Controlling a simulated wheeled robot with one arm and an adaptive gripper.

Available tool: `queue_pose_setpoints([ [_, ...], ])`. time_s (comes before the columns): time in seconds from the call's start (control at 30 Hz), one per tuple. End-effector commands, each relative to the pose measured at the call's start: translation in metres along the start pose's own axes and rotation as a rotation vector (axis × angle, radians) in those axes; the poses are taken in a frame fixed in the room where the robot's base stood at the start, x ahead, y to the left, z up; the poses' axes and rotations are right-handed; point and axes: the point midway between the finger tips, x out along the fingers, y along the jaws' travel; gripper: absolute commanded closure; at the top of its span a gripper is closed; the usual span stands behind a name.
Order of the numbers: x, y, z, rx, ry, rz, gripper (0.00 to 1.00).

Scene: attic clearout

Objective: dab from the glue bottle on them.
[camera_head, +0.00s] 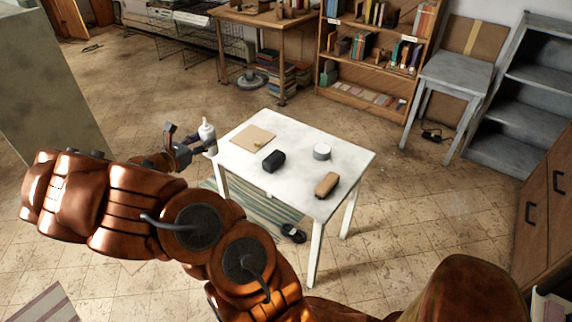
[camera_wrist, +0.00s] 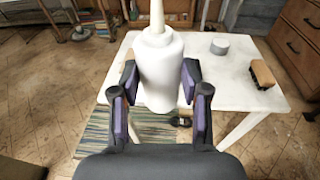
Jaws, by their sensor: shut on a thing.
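My gripper (camera_head: 181,152) is shut on a white glue bottle (camera_head: 207,133) with a pale tapered nozzle. It holds the bottle upright, nozzle up, at the left corner of the white table. In the wrist view the bottle (camera_wrist: 161,68) stands between the two purple-padded fingers (camera_wrist: 160,103) and hides part of the tabletop behind it. On the white table (camera_head: 300,134) lie a tan flat board (camera_head: 251,136) with a small yellowish piece on it, a black block-like object (camera_head: 273,161), a grey round tin (camera_head: 322,151) and a brown brush-like block (camera_head: 327,184). Which of these "them" means cannot be told.
A striped rug (camera_head: 246,211) and a dark object (camera_head: 293,232) lie on the floor by the table. A bookcase (camera_head: 362,97), a wooden desk (camera_head: 262,19) and a grey side table (camera_head: 455,72) stand behind. The tabletop has bare room between its objects.

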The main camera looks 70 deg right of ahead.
Motion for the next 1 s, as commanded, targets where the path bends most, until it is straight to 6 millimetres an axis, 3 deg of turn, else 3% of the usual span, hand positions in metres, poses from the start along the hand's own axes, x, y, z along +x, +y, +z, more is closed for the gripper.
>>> queue_pose_setpoints([
  [0.03, 0.024, -0.015, -0.015, 0.008, 0.001, -0.048, 1.00],
  [0.2, 0.086, -0.065, -0.033, 0.032, 0.002, -0.186, 1.00],
  [0.4, 0.146, -0.129, -0.053, 0.057, -0.001, -0.341, 1.00],
  [0.5, 0.167, -0.156, -0.060, 0.067, -0.001, -0.402, 1.00],
  [0.7, 0.190, -0.189, -0.066, 0.079, -0.001, -0.472, 1.00],
  [1.0, 0.194, -0.195, -0.073, 0.080, -0.001, -0.484, 1.00],
])
